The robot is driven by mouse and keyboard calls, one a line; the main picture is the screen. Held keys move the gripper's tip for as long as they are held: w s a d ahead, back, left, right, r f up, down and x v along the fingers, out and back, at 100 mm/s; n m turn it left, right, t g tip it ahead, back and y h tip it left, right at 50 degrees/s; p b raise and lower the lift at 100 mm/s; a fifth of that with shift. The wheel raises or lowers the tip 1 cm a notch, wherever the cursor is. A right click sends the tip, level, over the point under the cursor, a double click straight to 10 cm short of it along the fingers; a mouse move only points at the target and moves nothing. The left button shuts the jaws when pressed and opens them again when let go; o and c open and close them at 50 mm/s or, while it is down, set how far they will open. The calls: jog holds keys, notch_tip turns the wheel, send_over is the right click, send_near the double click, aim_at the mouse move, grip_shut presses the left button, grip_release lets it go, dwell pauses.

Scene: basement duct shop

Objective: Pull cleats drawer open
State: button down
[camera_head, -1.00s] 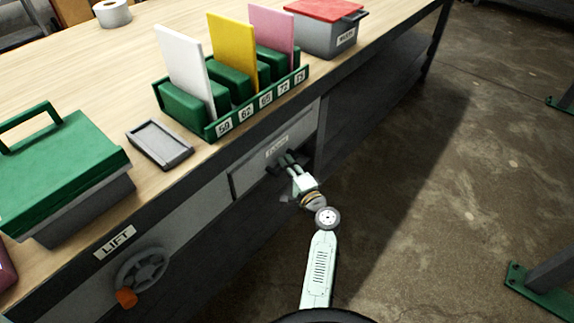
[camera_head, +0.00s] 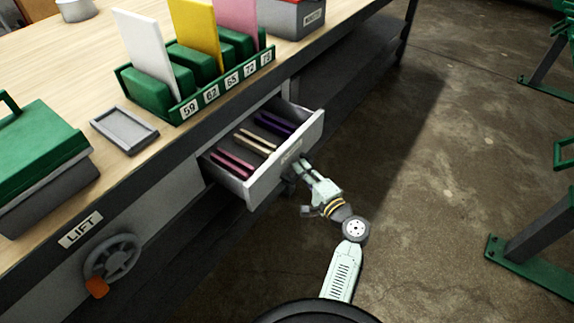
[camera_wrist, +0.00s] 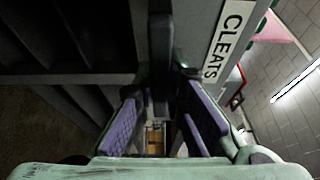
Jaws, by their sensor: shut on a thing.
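The cleats drawer (camera_head: 268,172) stands partly out of the bench front in the head view. Pink, tan and dark purple strips lie inside it. In the wrist view the CLEATS label (camera_wrist: 228,42) shows on the drawer front, and my gripper's purple-padded fingers (camera_wrist: 158,125) stand either side of the dark handle (camera_wrist: 161,60).
The bench top holds a green rack (camera_head: 188,112) with white, yellow and pink cards, a small grey tray (camera_head: 124,130) and a green-lidded box (camera_head: 40,150). A LIFT handwheel (camera_head: 112,258) is on the bench front. Floor to the right is open, with green-footed stands (camera_head: 535,250) beyond.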

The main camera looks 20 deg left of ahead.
jog(key=s+d+b, duration=0.1)
jog(key=s+d, duration=0.2)
jog(key=d, duration=0.7)
jog(key=shift+s, duration=0.35)
jog(key=c, duration=1.6)
grip_release()
jog(key=shift+c, duration=0.2)
jog(key=v, duration=1.2)
jog(key=shift+s, duration=0.1)
